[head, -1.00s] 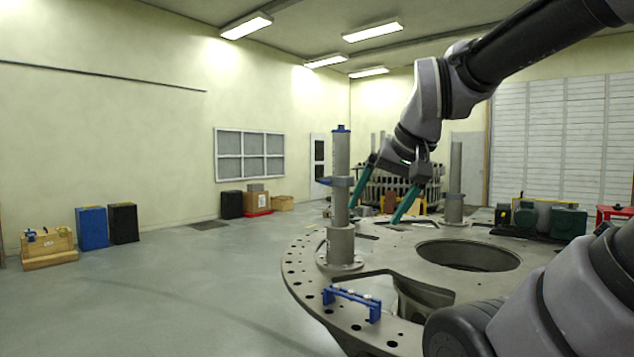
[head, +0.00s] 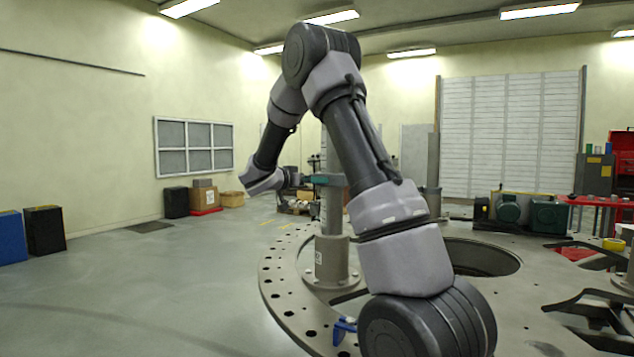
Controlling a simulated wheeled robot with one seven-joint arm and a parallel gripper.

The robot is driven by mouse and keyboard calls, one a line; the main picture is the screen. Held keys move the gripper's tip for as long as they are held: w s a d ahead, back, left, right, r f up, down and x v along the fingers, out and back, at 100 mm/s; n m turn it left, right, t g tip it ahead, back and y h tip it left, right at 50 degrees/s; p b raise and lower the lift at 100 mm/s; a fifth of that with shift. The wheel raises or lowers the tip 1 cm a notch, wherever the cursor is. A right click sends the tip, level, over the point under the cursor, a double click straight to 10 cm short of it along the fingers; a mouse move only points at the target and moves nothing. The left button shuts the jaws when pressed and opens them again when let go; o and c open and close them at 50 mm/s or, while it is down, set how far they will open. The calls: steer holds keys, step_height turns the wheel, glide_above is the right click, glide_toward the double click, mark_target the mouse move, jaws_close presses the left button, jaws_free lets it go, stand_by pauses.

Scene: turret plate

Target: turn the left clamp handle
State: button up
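The left post (head: 331,262) stands upright in a bolted socket on the round turret plate (head: 275,285). My arm covers its top and part of its right side. My gripper (head: 322,180) points right at the post, at about the height of its clamp collar. The teal fingers overlap the post in the picture. I cannot tell whether they touch the clamp handle or how far apart they are. The handle itself cannot be made out behind the fingers and arm. A second post (head: 433,165) stands farther back on the right.
A blue bracket (head: 343,328) on the plate's front rim is partly hidden by my arm. The plate has a large round opening (head: 480,258). Green machines (head: 548,216) and a red bench (head: 600,201) stand at the back right.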

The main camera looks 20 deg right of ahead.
steer(key=w+a+f+t, duration=0.1)
steer(key=w+a+t, duration=0.1)
steer(key=w, duration=0.3)
steer(key=x, duration=1)
steer(key=shift+s+d+r, duration=0.15)
steer(key=shift+s+d, duration=0.05)
steer(key=shift+d, duration=0.05)
steer(key=c, duration=1.2)
steer(key=shift+c, duration=0.2)
